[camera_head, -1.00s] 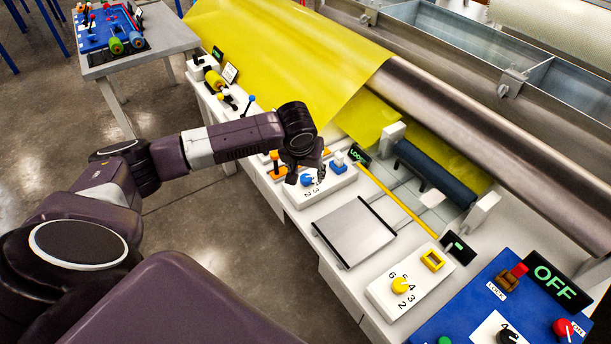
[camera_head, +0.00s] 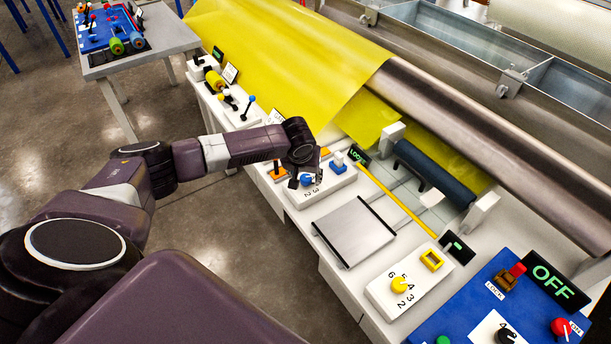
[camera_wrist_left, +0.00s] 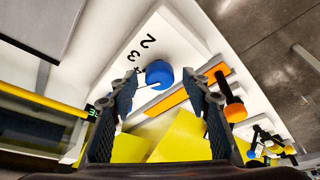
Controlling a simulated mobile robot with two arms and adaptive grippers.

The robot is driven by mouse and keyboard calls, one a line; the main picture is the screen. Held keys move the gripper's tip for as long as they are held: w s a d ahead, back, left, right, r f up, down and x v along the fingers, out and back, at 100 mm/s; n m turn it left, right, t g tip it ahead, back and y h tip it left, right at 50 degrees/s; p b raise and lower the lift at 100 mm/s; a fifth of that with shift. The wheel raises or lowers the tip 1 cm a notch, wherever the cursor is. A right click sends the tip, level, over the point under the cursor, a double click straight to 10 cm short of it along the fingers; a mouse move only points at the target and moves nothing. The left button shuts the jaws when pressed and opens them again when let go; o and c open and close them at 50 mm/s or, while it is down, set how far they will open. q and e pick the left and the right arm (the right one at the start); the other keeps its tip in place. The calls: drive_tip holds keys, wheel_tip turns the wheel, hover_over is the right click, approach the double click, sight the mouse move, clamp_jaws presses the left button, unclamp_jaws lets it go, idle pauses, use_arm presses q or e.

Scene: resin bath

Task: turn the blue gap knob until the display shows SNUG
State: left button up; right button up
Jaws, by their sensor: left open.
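The blue gap knob (camera_head: 306,180) sits on a white numbered panel (camera_head: 325,189) on the machine's bench. In the left wrist view the knob (camera_wrist_left: 159,74) lies between and beyond my open fingers, with the digits 2 and 3 beside it. My left gripper (camera_wrist_left: 160,98) is open and empty; it hangs over the knob in the head view (camera_head: 303,178). I cannot tell whether a finger touches the knob. The small display (camera_head: 358,153) behind the panel shows green letters that look like LOOSE. My right gripper is not in view.
An orange knob (camera_wrist_left: 233,109) on an orange slotted strip (camera_wrist_left: 180,96) stands close to the blue knob. A grey plate (camera_head: 354,231), a yellow rod (camera_head: 400,199) and a yellow-knob panel (camera_head: 399,285) lie to the right. The yellow sheet (camera_head: 270,60) spans behind.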

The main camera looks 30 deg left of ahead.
use_arm(q)
drive_tip(key=c, duration=1.2)
drive_tip(key=shift+o, duration=0.2)
drive_tip(key=shift+r+m+h+p, duration=0.15)
drive_tip(key=shift+m+h+p, duration=0.25)
drive_tip(key=shift+m+p, duration=0.45)
drive_tip(key=shift+a+m+h+p, duration=0.1)
drive_tip(key=shift+m+h+p, duration=0.25)
drive_tip(key=shift+m, duration=0.4)
drive_tip(key=shift+a+m+h, duration=0.1)
drive_tip(key=shift+m+h, duration=0.25)
drive_tip(key=shift+m, duration=0.85)
drive_tip(key=shift+m+h+b, duration=0.5)
drive_tip(key=shift+m+h, duration=0.1)
drive_tip(key=shift+m, duration=0.9)
